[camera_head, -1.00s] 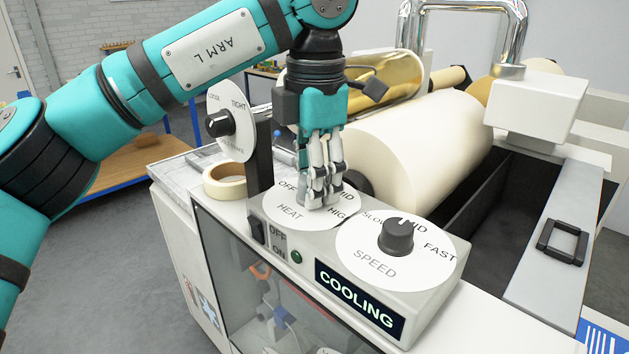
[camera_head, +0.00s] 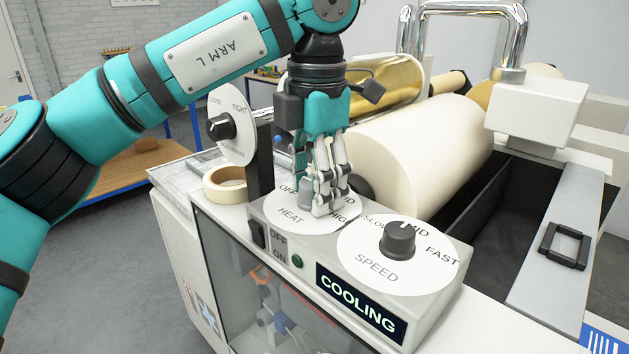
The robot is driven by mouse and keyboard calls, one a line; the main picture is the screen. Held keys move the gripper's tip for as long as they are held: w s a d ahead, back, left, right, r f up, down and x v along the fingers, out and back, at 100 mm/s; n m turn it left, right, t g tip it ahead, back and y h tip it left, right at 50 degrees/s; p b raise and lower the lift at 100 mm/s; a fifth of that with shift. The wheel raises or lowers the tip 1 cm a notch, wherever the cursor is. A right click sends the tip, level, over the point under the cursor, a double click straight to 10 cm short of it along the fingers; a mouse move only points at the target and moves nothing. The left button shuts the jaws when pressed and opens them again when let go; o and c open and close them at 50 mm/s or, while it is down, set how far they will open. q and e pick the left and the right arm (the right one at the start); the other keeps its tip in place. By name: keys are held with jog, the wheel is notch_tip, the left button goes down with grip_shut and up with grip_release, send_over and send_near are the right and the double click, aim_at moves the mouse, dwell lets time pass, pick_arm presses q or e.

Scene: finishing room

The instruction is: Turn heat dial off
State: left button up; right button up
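The heat dial (camera_head: 291,217) is a white disc on top of the grey control box, lettered OFF, MID, HIGH and HEAT. My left gripper (camera_head: 326,199) points down over it, with its fingertips low at the disc around the knob area. The fingers are spread apart. They hide most of the knob and the pointer, so the dial's setting cannot be read. Contact with the knob cannot be told. A display (camera_head: 361,303) on the box front reads COOLING. My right gripper is not in view.
The speed dial (camera_head: 398,241) stands close to the right of the heat dial. A tension dial (camera_head: 231,126) on a dark post, a tape roll (camera_head: 226,184) and an off/on switch (camera_head: 258,235) are to the left. A large cream roller (camera_head: 419,155) lies behind.

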pick_arm(q)
jog(key=shift+o, duration=0.5)
notch_tip(320, 180, up, 12)
jog(key=shift+s, duration=0.15)
jog(key=shift+d, duration=0.1)
dwell(0.4)
